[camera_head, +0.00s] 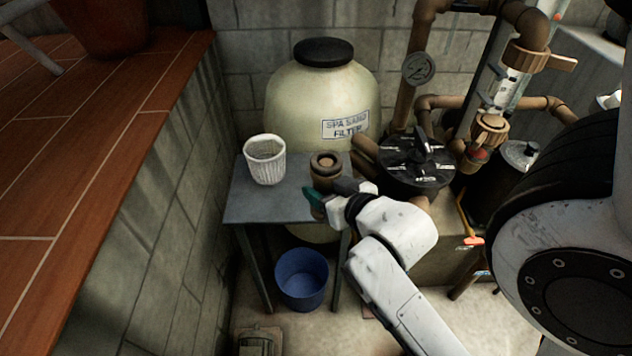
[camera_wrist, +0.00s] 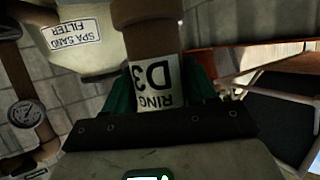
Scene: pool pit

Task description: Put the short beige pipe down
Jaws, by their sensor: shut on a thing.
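The short beige pipe (camera_head: 326,164) is brownish, with a wider collar at its end. In the head view it stands roughly upright over the right part of the small grey table (camera_head: 265,207). My gripper (camera_head: 318,196) is shut on it from the near side, and its green fingertips show. In the wrist view the pipe (camera_wrist: 150,45) sits between the green fingers (camera_wrist: 155,92), with a white label reading "RING D3" upside down. I cannot tell whether the pipe's lower end touches the tabletop, since my gripper hides it.
A white ribbed basket (camera_head: 265,160) stands at the table's back left. The front left of the tabletop is bare. The sand filter tank (camera_head: 300,95) is behind, and pipes with a black valve (camera_head: 416,165) are at right. A blue bucket (camera_head: 302,279) is below.

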